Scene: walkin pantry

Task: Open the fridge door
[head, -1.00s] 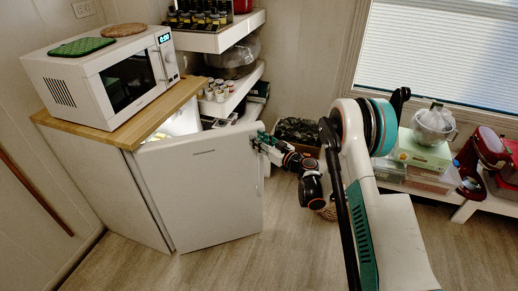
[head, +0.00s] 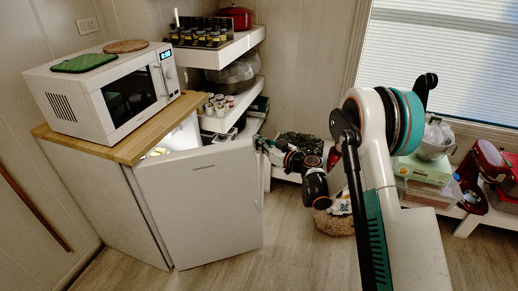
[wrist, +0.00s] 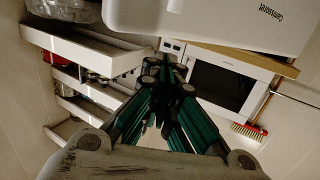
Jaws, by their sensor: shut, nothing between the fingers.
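The white fridge (head: 145,215) stands under a wooden counter top. Its door (head: 200,200) is ajar, showing part of the lit interior (head: 183,135) above and behind its top edge. My gripper (head: 264,144) is at the upper free edge of the door, partly hidden behind it. In the wrist view the shut fingers (wrist: 166,80) hold nothing. Whether the fingers touch the door I cannot tell.
A white microwave (head: 125,88) stands on the wooden counter top (head: 125,152). White shelves (head: 225,120) with jars and cups are behind the door. A woven basket (head: 335,224) is on the floor near my arm. Floor is clear in front of the door.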

